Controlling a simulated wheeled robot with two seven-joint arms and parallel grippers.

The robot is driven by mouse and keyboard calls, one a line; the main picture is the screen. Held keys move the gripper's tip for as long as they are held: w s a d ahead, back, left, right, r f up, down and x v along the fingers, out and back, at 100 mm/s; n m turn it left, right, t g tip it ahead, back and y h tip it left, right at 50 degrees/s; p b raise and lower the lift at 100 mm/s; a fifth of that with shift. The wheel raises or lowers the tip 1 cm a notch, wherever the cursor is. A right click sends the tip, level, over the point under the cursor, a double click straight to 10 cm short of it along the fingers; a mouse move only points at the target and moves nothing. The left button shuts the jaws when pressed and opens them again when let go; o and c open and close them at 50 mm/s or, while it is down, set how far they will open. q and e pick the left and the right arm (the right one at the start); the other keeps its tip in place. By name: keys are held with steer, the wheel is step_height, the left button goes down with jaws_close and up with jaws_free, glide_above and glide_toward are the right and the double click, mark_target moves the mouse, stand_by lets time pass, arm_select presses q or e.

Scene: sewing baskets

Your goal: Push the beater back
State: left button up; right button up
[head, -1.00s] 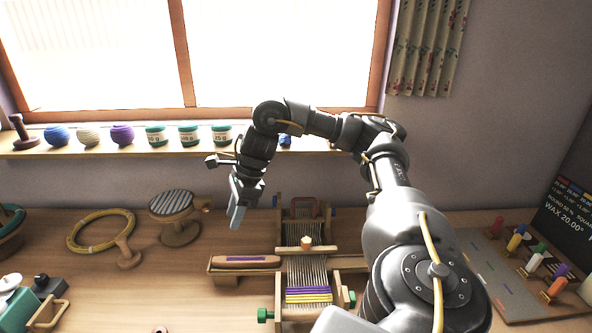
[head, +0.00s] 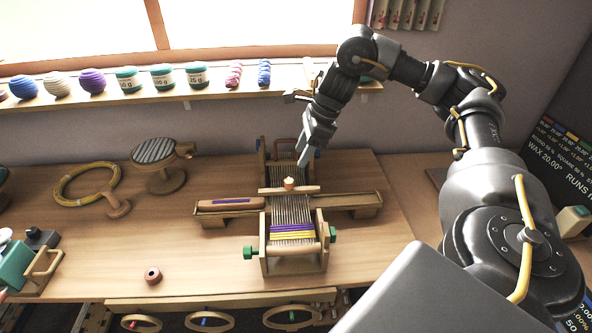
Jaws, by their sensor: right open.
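A small wooden loom (head: 266,262) stands on the table in the head view, with pale warp threads and a purple and yellow woven band (head: 292,233) at its near end. The beater (head: 289,189), a wooden bar with a small orange-topped knob, lies across the loom behind the band. My right gripper (head: 307,158) is open and empty, pointing down above the far part of the loom, behind and a little right of the beater knob, apart from it. My left gripper is not in view.
A shuttle (head: 230,203) lies in the tray at the loom's left. An embroidery hoop (head: 88,184), a round striped stand (head: 157,165) and a small wooden ring (head: 153,275) are further left. Yarn balls and jars line the windowsill (head: 150,92).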

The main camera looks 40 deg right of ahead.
mark_target(290, 180)
steer(key=x, duration=0.1)
steer(key=b+x, duration=0.1)
steer(key=x, duration=0.1)
steer(key=shift+s+d+f, duration=0.15)
steer(key=shift+s+f, duration=0.1)
steer(key=shift+f, duration=0.2)
steer(key=x, duration=0.4)
steer(key=shift+w+f, duration=0.25)
steer(key=shift+w, duration=0.1)
steer(key=shift+a+f, duration=0.3)
steer(key=shift+f, duration=0.1)
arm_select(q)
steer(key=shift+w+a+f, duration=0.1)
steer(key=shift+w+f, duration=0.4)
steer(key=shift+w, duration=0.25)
arm_select(e)
steer(key=shift+w, duration=0.1)
jaws_close()
steer(key=shift+d, duration=0.1)
